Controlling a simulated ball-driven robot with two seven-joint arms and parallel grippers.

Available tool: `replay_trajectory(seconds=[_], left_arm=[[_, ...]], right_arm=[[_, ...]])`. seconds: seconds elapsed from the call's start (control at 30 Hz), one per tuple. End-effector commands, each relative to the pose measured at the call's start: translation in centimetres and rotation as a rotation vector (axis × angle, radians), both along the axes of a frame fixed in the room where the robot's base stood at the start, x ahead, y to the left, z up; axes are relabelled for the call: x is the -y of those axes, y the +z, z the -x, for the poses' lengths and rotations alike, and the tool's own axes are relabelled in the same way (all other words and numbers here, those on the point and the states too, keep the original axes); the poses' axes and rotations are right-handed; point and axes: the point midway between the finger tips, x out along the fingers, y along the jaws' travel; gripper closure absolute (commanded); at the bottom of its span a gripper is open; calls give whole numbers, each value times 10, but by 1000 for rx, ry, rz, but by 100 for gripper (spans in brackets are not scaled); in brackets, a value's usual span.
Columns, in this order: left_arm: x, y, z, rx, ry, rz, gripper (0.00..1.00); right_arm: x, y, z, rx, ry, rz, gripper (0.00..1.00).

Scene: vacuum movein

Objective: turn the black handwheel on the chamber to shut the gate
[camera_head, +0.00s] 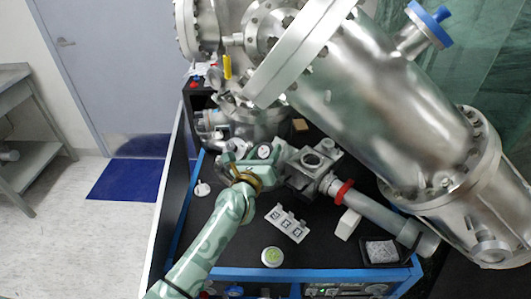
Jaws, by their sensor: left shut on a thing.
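The big silver chamber (375,85) fills the upper right, with flanged ends and pipes. My left arm comes up from the bottom, and my left gripper (284,163) is at the silver valve block (318,162) left of the red-ringed pipe. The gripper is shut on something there. A dark part (297,181) beside the gripper looks like the black handwheel, mostly hidden by the gripper and the valve block. Its rim and angle cannot be made out. My right gripper is not in view.
A black bench top (235,250) with a blue edge lies below. On it are a white marked block (287,223), a green-topped round piece (272,257), a white knob (202,189) and a small tray (398,250).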

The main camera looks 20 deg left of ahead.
Motion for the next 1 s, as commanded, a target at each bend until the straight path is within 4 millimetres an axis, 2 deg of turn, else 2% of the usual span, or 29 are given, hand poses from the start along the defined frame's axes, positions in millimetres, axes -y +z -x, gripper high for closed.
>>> replay_trajectory(seconds=[0.37, 1.0], left_arm=[[-3, -4, 0, 87, -212, -200, 74], [-2, -6, -1, 250, -604, -551, 74]], right_arm=[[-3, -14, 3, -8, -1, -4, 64], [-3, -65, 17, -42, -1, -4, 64]])
